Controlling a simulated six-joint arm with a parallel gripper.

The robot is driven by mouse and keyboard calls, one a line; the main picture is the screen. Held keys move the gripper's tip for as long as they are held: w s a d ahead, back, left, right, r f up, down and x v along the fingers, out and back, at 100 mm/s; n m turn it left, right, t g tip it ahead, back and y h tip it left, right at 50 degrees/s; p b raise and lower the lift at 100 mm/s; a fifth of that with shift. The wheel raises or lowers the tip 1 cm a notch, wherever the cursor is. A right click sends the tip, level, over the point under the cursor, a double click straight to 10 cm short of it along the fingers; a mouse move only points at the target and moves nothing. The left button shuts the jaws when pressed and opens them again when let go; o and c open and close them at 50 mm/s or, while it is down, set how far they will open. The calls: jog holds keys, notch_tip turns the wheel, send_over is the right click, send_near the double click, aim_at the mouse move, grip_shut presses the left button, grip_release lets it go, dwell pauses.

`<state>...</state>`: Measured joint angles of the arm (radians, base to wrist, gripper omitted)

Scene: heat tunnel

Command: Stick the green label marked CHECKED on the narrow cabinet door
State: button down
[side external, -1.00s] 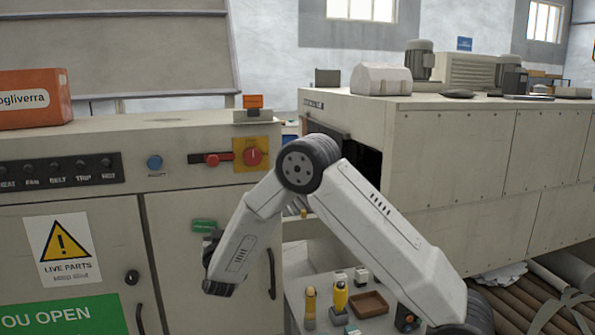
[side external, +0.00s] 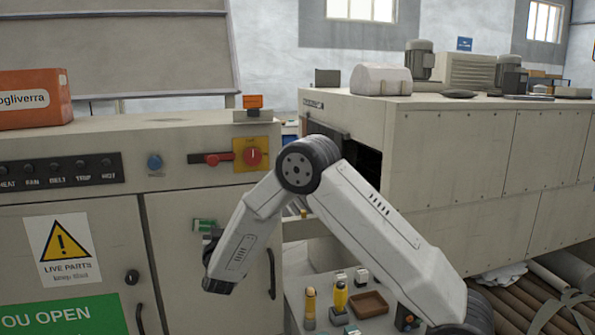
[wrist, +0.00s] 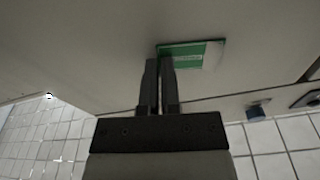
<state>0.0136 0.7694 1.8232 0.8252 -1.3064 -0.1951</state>
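The green label (side external: 205,225), with a pale part, is in front of the upper part of the narrow cabinet door (side external: 172,270) in the side view. My gripper (side external: 210,243) is just below it, mostly hidden by my arm. In the wrist view, the two dark fingers of my gripper (wrist: 159,62) are close together at the left edge of the label (wrist: 185,55). They look shut on that edge. The label lies nearly flat along the pale door surface (wrist: 90,60); I cannot tell whether it touches all over. Its lettering is too small to read.
A wider door to the left carries a LIVE PARTS sign (side external: 62,250) and a green sign (side external: 70,318). Above the doors are a red rotary switch (side external: 253,155) and a blue button (side external: 154,162). A dark door handle (side external: 271,274) is right of my arm.

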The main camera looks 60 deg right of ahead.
jog(key=shift+c, duration=1.8)
grip_release()
jog(key=shift+s+a, duration=0.1)
jog(key=shift+s, duration=0.05)
jog(key=shift+r+v, duration=0.15)
jog(key=shift+v, duration=1.25)
jog(key=shift+r+v, duration=0.2)
jog(key=shift+v, duration=1.15)
jog(key=shift+s, duration=0.1)
jog(key=shift+a+y, duration=0.15)
jog(key=shift+y, duration=0.15)
